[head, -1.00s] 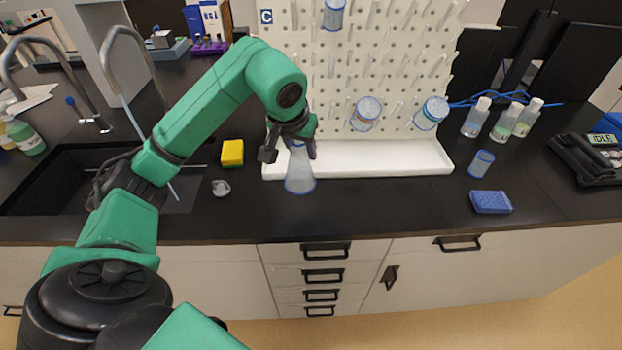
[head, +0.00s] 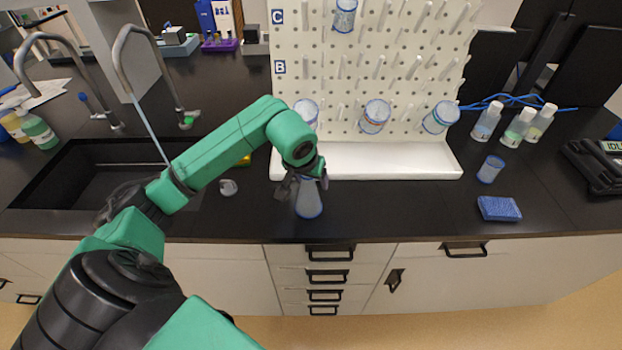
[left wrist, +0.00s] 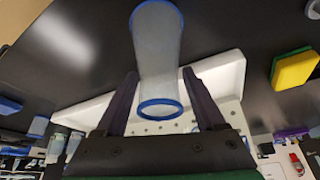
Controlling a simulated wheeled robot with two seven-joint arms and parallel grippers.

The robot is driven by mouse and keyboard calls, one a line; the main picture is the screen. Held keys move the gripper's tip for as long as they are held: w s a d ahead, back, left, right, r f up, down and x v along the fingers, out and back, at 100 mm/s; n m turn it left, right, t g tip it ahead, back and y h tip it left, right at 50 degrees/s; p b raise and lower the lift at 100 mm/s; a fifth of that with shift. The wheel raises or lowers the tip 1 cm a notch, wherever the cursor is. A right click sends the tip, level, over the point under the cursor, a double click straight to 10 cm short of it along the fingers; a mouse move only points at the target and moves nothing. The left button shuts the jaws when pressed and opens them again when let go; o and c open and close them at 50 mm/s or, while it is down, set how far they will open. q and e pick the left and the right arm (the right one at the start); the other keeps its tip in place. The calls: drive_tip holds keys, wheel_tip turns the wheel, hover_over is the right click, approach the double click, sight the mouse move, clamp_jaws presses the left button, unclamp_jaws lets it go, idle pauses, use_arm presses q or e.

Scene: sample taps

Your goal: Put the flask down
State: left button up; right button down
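The flask (head: 309,199) is clear, with a blue rim and a blue base edge. It is roughly upright over the black counter, in front of the white drip tray. My left gripper (head: 309,180) is at its upper part, fingers on either side. In the left wrist view the flask (left wrist: 158,50) lies between the two dark fingers, which appear to press on its sides. The base is at or very near the counter; I cannot tell whether it touches. My right gripper is not in view.
A pegboard (head: 345,95) with several hung vessels stands behind the tray (head: 400,165). A sink (head: 70,180) is at left. A blue sponge (head: 499,208) lies right; the counter between is clear.

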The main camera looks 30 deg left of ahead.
sight(305, 205)
use_arm(q)
drive_tip(key=shift+r, duration=0.45)
drive_tip(key=a+b+v, duration=0.1)
drive_tip(key=v, duration=1)
drive_tip(key=shift+s+d, duration=0.15)
drive_tip(key=shift+d, duration=0.35)
drive_tip(key=shift+r, duration=0.1)
